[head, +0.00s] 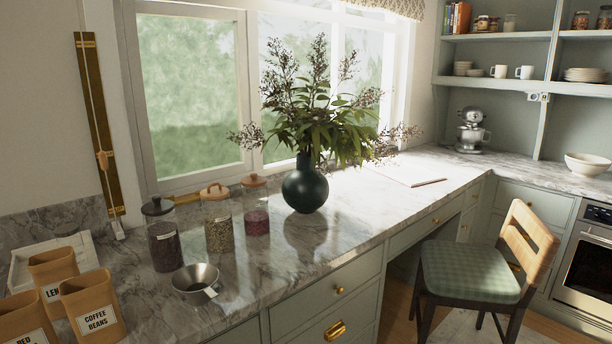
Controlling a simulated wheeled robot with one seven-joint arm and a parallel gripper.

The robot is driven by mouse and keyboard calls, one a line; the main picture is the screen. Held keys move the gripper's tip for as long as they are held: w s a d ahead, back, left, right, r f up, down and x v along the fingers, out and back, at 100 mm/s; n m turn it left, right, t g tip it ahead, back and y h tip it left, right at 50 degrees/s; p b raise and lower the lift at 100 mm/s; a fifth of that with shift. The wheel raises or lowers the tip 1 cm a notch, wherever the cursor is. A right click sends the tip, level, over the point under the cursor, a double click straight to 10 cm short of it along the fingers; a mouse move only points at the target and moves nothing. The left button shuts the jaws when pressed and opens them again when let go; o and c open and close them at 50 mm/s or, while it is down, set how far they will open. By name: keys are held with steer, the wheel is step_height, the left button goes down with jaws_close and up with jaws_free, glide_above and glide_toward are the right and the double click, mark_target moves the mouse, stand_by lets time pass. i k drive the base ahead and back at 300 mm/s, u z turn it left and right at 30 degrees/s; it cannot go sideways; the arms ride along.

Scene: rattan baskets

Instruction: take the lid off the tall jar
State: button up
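Three clear glass jars stand in a row on the marble counter by the window. The left jar (164,246) holds dark contents and has a dark lid (157,207) with a knob. The middle jar (219,234) holds greenish-brown contents under a tan lid (214,192) with a handle. The right jar (256,218) holds dark red contents under a reddish-brown lid (254,181). All three stand upright with their lids on. They look close in height, so I cannot tell which is the tall one. My gripper is not in view.
A metal funnel-like cup (196,281) stands just in front of the jars. Labelled tan containers (92,308) stand at the lower left. A dark vase (305,188) with branches is right of the jars. A chair (480,268) stands before the counter.

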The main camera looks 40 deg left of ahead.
mark_target(254, 181)
steer(key=u, duration=0.5)
steer(key=i, duration=1.45)
steer(key=u, duration=1.6)
steer(key=i, duration=1.15)
steer(key=u, duration=0.6)
